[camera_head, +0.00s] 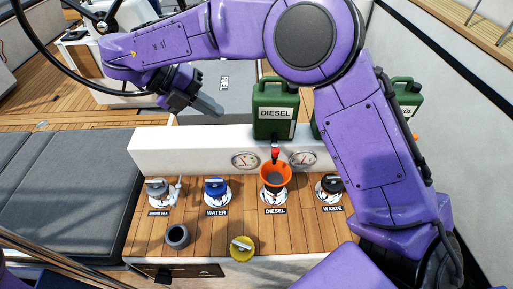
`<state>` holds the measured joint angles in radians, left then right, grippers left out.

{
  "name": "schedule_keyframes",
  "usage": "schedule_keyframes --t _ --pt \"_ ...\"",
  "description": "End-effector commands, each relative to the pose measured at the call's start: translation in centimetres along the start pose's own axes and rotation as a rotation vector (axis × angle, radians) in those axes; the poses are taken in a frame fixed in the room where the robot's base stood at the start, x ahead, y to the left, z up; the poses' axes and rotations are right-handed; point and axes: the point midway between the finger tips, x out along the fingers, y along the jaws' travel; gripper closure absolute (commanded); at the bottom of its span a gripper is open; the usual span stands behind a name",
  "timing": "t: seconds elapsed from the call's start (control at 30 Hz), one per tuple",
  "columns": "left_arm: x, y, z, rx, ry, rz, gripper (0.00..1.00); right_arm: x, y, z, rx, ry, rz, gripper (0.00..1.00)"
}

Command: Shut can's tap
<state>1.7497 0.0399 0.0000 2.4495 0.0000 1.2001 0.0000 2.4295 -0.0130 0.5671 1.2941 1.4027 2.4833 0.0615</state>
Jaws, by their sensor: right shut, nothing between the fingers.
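A green can (281,103) labelled DIESEL stands on the white ledge behind the deck fittings. Its small tap with a red part (275,153) hangs at the can's front, just above an orange funnel (275,175). The funnel sits over the fitting labelled DIESEL. I cannot tell from this view how the tap's handle is turned. My right gripper (210,106) is shut and empty, in the air to the left of the can and apart from it. My right arm arches over the can from the right. My left gripper is not in view.
A second green can (404,98) is partly hidden behind my right arm. Two gauges (245,160) are on the white ledge (160,147). Blue-capped WATER (215,188) and dark-capped WASTE (332,185) fittings flank the funnel. A loose yellow cap (241,248) and a grey cup-like piece (177,236) are in front.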

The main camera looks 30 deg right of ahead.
Motion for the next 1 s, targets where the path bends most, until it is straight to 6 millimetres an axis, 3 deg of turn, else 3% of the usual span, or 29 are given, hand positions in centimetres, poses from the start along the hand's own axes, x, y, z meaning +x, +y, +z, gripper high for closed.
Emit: schedule_keyframes --t 0.3,0.47,0.83,1.0 --pt "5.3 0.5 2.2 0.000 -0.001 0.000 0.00 4.0 4.2 0.1 -0.003 0.000 -0.001 1.00" --pt "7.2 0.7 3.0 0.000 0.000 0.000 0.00 5.5 5.8 0.1 -0.004 -0.001 -0.001 1.00" --pt "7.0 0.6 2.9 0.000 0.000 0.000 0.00 5.3 5.6 0.1 -0.004 -0.001 -0.001 1.00" --pt "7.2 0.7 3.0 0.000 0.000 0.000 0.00 6.9 5.6 0.2 -0.004 0.003 -0.001 1.00"
